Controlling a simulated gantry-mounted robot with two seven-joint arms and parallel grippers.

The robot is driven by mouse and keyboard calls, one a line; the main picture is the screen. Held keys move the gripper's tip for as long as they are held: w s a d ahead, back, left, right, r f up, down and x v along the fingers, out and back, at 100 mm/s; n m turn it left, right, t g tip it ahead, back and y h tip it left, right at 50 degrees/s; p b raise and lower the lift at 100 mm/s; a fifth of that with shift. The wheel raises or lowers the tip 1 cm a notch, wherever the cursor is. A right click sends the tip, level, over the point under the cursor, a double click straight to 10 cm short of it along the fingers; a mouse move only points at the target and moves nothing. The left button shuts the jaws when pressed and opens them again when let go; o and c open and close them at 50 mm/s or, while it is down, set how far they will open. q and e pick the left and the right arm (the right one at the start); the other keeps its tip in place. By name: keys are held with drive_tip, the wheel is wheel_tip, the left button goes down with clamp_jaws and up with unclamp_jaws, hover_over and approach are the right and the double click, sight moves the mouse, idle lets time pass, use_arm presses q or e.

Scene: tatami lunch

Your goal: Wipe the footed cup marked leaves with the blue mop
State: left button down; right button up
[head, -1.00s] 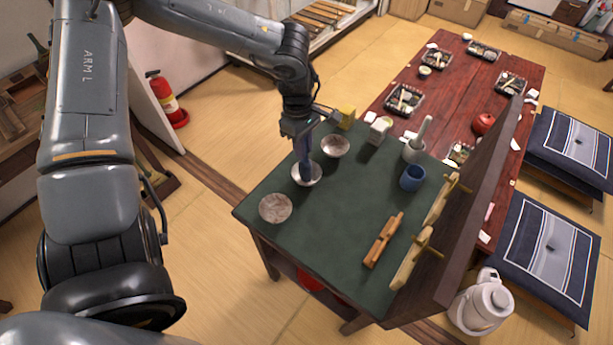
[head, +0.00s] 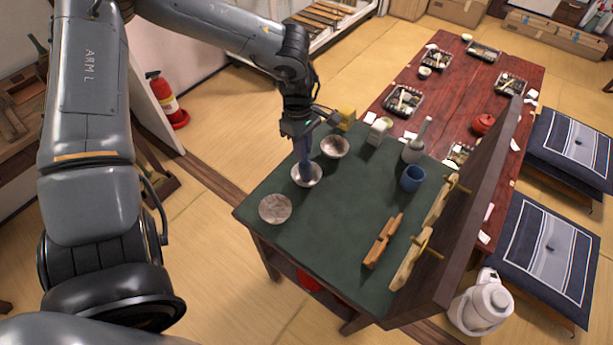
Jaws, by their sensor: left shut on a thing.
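My left gripper (head: 299,134) is shut on the blue mop (head: 304,157), holding it nearly upright with its lower end in the middle cup (head: 315,178) on the green table. The mop and gripper hide part of this pale cup. Another speckled cup (head: 334,147) stands just behind it to the right. A third, reddish-grey cup or dish (head: 275,209) sits nearer the table's left corner. The markings are too small to read, so I cannot tell which one bears leaves. My right gripper is out of view.
The green tabletop (head: 330,235) is clear in front. A blue mug (head: 411,178), a grey mortar with pestle (head: 413,150), a yellow block (head: 347,118) and a wooden piece (head: 383,241) stand on it. A dark upright panel (head: 470,220) bounds its right side.

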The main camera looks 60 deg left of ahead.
use_arm(q)
drive_tip(key=n, duration=0.4)
drive_tip(key=shift+a+n+t, duration=0.15)
drive_tip(key=shift+n+t, duration=0.15)
drive_tip(key=shift+n, duration=0.1)
drive_tip(key=n, duration=0.5)
drive_tip(key=shift+a+n+y, duration=0.25)
drive_tip(key=shift+n+y, duration=0.05)
drive_tip(key=shift+y, duration=0.1)
drive_tip(key=m, duration=0.7)
drive_tip(key=shift+s+d+h, duration=0.15)
drive_tip(key=shift+d+h, duration=0.05)
drive_tip(key=shift+h, duration=0.1)
drive_tip(key=m, duration=0.4)
drive_tip(key=m+g, duration=0.1)
drive_tip(key=m, duration=0.1)
drive_tip(key=shift+s+d+m, duration=0.1)
drive_tip(key=shift+d+m, duration=0.2)
drive_tip(key=shift+m, duration=0.1)
drive_tip(key=n, duration=0.6)
drive_tip(key=n+t, duration=0.1)
drive_tip(key=n, duration=0.1)
drive_tip(key=shift+w, duration=0.25)
drive_tip(key=n, duration=0.5)
drive_tip(key=shift+w+a+n, duration=0.1)
drive_tip(key=shift+w+n, duration=0.1)
drive_tip(key=shift+n, duration=0.2)
